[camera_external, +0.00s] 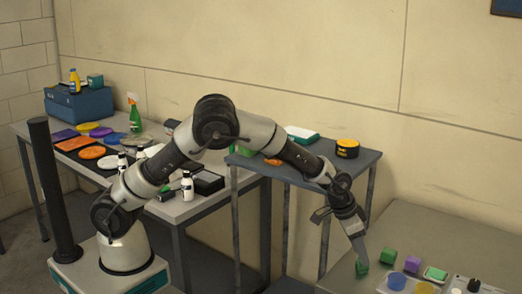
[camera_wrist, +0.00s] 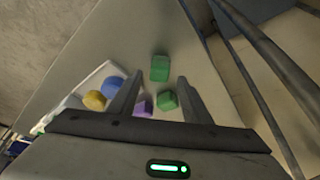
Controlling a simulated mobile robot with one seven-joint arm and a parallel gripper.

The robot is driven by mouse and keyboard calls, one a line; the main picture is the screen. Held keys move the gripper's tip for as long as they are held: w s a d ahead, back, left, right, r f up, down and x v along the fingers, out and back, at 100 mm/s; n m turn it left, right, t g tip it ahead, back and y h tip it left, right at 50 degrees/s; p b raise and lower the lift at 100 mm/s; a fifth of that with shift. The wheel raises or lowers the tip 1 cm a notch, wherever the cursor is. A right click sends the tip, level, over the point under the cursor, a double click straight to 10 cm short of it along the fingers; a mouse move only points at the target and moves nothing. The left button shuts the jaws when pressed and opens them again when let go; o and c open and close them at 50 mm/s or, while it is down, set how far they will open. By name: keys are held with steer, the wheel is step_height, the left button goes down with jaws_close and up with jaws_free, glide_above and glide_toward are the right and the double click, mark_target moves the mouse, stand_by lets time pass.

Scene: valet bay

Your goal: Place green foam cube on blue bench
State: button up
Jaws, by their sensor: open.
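Two green cubes lie on the grey table at the lower right. One green cube (camera_external: 361,269) is just under my gripper (camera_external: 357,252); it seems to be the one past the fingertips in the wrist view (camera_wrist: 160,68). The other green cube (camera_external: 389,256) lies to its right, beside a purple block; it seems to be the one between the fingers in the wrist view (camera_wrist: 166,100). My gripper (camera_wrist: 160,76) is open, pointing down, with nothing held. The blue-grey bench (camera_external: 290,174) stands left of the grey table, partly behind my arm.
The bench carries a yellow-and-black round item (camera_external: 347,148), a green-and-white box (camera_external: 301,134) and an orange item (camera_external: 273,161). On the grey table (camera_external: 440,232) are a purple block (camera_external: 412,264), a blue ball (camera_external: 397,281) and a green-white item (camera_external: 435,274). The table's back is clear.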

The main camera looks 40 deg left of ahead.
steer(key=v, duration=0.8)
